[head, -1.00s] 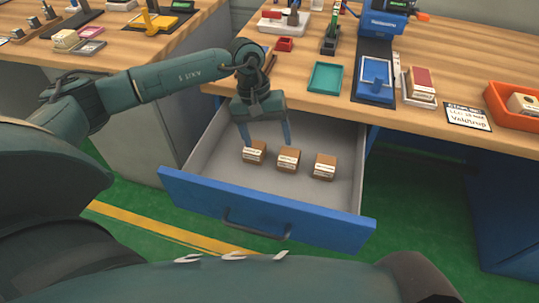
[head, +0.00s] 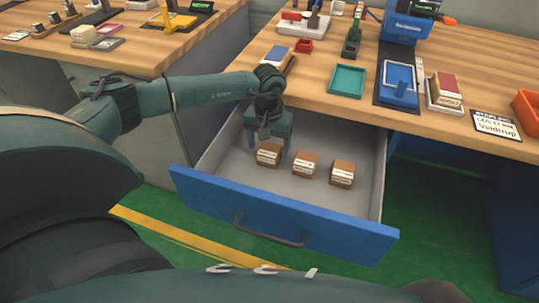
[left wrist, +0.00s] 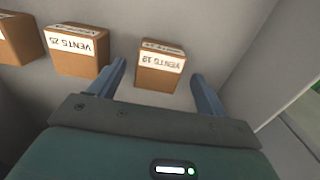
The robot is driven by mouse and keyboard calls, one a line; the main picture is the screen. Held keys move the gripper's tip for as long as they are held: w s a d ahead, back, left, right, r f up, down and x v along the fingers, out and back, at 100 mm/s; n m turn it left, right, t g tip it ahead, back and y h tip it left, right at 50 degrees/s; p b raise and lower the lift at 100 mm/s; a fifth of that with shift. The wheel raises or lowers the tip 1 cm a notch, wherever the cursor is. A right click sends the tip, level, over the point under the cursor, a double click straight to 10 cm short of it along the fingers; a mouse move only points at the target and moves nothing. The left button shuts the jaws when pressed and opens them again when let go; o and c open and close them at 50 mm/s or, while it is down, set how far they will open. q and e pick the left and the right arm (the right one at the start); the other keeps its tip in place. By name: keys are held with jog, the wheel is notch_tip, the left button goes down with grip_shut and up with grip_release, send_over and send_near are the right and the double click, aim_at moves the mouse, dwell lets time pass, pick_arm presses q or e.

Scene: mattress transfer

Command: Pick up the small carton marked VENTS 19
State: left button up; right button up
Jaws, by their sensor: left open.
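The small brown carton marked VENTS 19 (left wrist: 160,68) stands on the floor of the open drawer. Its white label reads upside down in the left wrist view. In the head view it is the leftmost carton (head: 268,154) of the row. My left gripper (head: 269,145) is open just over it. In the left wrist view the two fingers (left wrist: 158,75) lie to either side of the carton, with gaps showing, and the carton is not gripped. My right gripper is not in view.
The carton marked VENTS 25 (left wrist: 78,50) stands beside it, with a third carton (head: 342,173) further along. The blue-fronted drawer (head: 280,220) has grey walls. The wooden bench (head: 300,90) overhangs behind and carries a teal tray (head: 347,81).

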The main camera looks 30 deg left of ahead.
aim_at(270, 149)
pick_arm(q)
notch_tip(270, 149, down, 3)
jog(key=shift+w+d+f, duration=0.1)
jog(key=shift+f, duration=0.05)
jog(key=shift+c, duration=0.2)
jog(key=c, duration=1)
jog(key=shift+c, duration=0.4)
jog(key=shift+r, duration=0.2)
